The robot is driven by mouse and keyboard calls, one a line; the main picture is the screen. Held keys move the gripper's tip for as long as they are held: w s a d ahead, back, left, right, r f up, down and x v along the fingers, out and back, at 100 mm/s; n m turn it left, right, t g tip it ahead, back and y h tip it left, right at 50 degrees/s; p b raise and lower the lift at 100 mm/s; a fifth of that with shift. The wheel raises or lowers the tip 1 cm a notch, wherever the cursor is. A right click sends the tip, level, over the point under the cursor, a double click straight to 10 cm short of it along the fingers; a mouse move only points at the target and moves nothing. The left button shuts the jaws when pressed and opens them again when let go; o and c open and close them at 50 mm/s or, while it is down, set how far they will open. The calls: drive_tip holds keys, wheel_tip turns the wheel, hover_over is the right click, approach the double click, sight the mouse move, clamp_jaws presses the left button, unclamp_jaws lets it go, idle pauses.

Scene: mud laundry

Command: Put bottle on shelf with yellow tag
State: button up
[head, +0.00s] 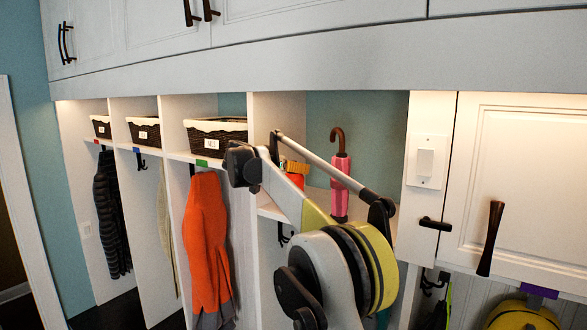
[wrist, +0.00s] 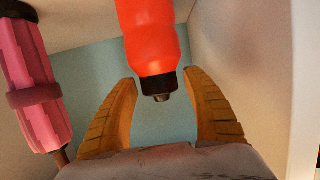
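An orange-red bottle (wrist: 152,40) with a black cap stands in the cubby with the pink umbrella; the wrist picture is upside down, so its cap points down there. In the head view the bottle (head: 297,180) is partly hidden behind my arm and fingers. My gripper (wrist: 160,80) is open, its two yellow fingers apart on either side of the cap end. Gaps show between fingers and bottle. The gripper (head: 296,166) also shows small in the head view. I see no yellow tag; my arm covers part of that shelf's front edge.
A pink umbrella (head: 341,180) stands close to the right of the bottle. Cubby walls flank it. Baskets (head: 216,133) fill the shelves to the left, with red (head: 97,147), blue (head: 136,149) and green (head: 202,163) tags. A purple tag (head: 540,291) is at lower right.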

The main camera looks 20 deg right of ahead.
drive_tip(key=shift+r, duration=0.2)
drive_tip(key=b+v, duration=0.2)
drive_tip(key=v, duration=1)
drive_tip(key=shift+r, duration=0.1)
drive_tip(key=s+f+n+g+y, duration=0.15)
drive_tip(key=s+f, duration=0.25)
drive_tip(key=s, duration=0.4)
drive_tip(key=s+f+n+y, duration=0.3)
drive_tip(key=s+f, duration=0.1)
drive_tip(key=s, duration=0.3)
drive_tip(key=s+f+n+y, duration=0.2)
drive_tip(key=s+f, duration=0.2)
drive_tip(key=s, duration=0.4)
drive_tip(key=s+a+f+n+y, duration=0.2)
drive_tip(key=s+a+f, duration=0.2)
drive_tip(key=s+f, duration=0.6)
drive_tip(key=s+a+f+n+y, duration=0.3)
drive_tip(key=s+a+f, duration=0.1)
drive_tip(key=s+f, duration=0.6)
drive_tip(key=shift+s+y, duration=0.35)
drive_tip(key=shift+s, duration=0.25)
